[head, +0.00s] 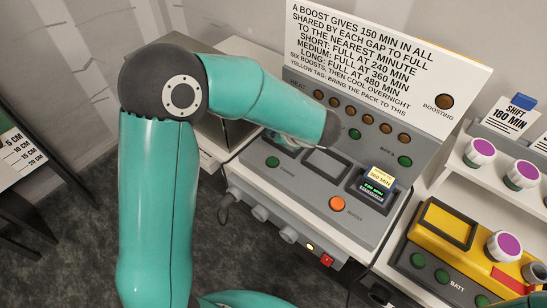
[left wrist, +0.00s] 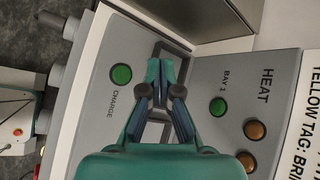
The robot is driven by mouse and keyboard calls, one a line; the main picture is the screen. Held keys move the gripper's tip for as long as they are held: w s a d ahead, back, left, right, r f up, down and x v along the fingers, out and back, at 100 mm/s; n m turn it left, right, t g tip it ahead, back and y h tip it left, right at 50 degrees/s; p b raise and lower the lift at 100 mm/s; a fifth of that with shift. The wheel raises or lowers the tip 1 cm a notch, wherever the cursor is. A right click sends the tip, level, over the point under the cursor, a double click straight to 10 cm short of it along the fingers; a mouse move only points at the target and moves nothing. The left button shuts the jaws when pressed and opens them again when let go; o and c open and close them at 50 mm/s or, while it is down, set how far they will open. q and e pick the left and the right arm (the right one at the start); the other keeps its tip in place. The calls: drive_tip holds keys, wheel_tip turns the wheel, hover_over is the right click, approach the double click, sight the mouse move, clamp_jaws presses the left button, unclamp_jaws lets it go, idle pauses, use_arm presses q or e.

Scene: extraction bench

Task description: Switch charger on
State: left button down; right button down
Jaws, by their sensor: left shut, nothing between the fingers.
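The charger (head: 255,190) is a grey console with recessed bays in its sloped top. A green button marked CHARGE (left wrist: 121,74) sits on it and also shows in the head view (head: 272,162). An orange button (head: 337,204) is at the front right. A small red switch (head: 327,260) is on the lower front, beside a pale lit lamp (head: 309,247). My left gripper (left wrist: 160,68) is shut and empty, over a bay between CHARGE and the green BAY 1 lamp (left wrist: 218,106). In the head view my arm mostly hides it. My right gripper is not visible.
A pack with a yellow tag (head: 381,176) sits in the right bay. A lettered sign (head: 390,50) rises behind. Round knobs (head: 261,212) line the charger's front.

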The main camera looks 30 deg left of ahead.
sight(273, 162)
use_arm(q)
drive_tip(key=shift+s, duration=0.1)
wheel_tip(273, 162, down, 8)
drive_tip(key=b, duration=0.5)
drive_tip(key=shift+f+b, duration=0.5)
drive_tip(key=shift+b, duration=0.1)
idle(0.9)
drive_tip(key=shift+f+b, duration=0.35)
drive_tip(key=shift+b, duration=0.25)
